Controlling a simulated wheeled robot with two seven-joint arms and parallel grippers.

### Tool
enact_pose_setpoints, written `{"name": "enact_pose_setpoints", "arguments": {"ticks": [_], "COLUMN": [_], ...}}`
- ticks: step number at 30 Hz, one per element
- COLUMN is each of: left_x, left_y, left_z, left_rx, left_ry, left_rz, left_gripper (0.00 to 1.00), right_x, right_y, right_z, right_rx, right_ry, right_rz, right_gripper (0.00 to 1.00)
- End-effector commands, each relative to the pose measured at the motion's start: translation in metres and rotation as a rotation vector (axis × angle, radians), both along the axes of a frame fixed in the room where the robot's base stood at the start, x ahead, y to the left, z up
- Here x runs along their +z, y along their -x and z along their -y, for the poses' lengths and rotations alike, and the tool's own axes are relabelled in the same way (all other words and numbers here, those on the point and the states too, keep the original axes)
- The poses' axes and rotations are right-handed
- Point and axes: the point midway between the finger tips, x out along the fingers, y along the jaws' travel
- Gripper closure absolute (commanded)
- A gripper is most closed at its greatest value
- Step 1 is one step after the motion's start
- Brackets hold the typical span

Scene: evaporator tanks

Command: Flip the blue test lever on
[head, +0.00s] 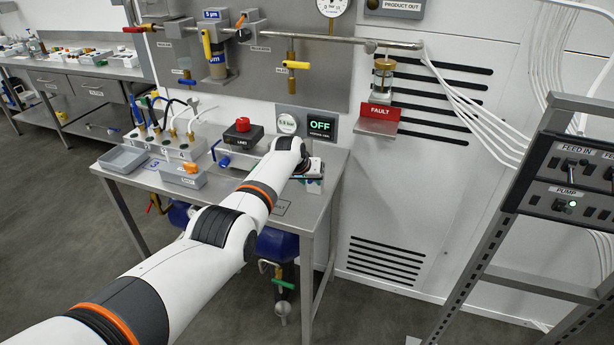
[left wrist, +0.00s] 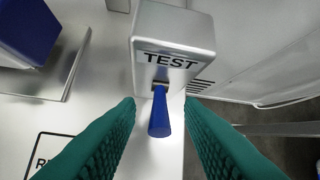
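The blue test lever (left wrist: 159,116) sticks out of a slot in a grey box (left wrist: 172,28) labelled TEST, in the left wrist view. It points down in that picture, toward me. My left gripper (left wrist: 160,104) is open, with one green finger on each side of the lever. Gaps show between the lever and both fingers. In the head view my left arm reaches over the right end of the steel table (head: 262,192), and my own wrist hides the lever there. A display (head: 320,125) on the wall behind reads OFF. My right gripper is not in view.
A black box with a red button (head: 243,125) stands left of my wrist on the table. A red FAULT sign (head: 380,112) hangs on the wall. A rack with a switch panel (head: 568,180) stands at right.

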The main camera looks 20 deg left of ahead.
Motion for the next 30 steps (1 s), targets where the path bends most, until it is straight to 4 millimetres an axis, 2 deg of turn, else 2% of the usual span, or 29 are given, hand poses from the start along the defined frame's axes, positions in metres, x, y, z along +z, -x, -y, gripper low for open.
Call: {"name": "enact_pose_setpoints", "arguments": {"ticks": [11, 25, 30], "left_x": [0.032, 0.083, 0.095], "left_y": [0.018, 0.053, 0.062], "left_z": [-0.004, -0.012, -0.013], "left_rx": [0.001, 0.001, 0.001], "left_ry": [-0.001, 0.0, 0.001], "left_rz": [0.002, 0.003, 0.0], "left_gripper": [0.66, 0.66, 0.66], "right_x": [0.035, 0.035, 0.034], "right_y": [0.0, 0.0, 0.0], "right_z": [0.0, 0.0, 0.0], "right_rx": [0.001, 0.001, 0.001], "right_ry": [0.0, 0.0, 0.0], "right_rz": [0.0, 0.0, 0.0], "right_gripper": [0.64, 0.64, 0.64]}}
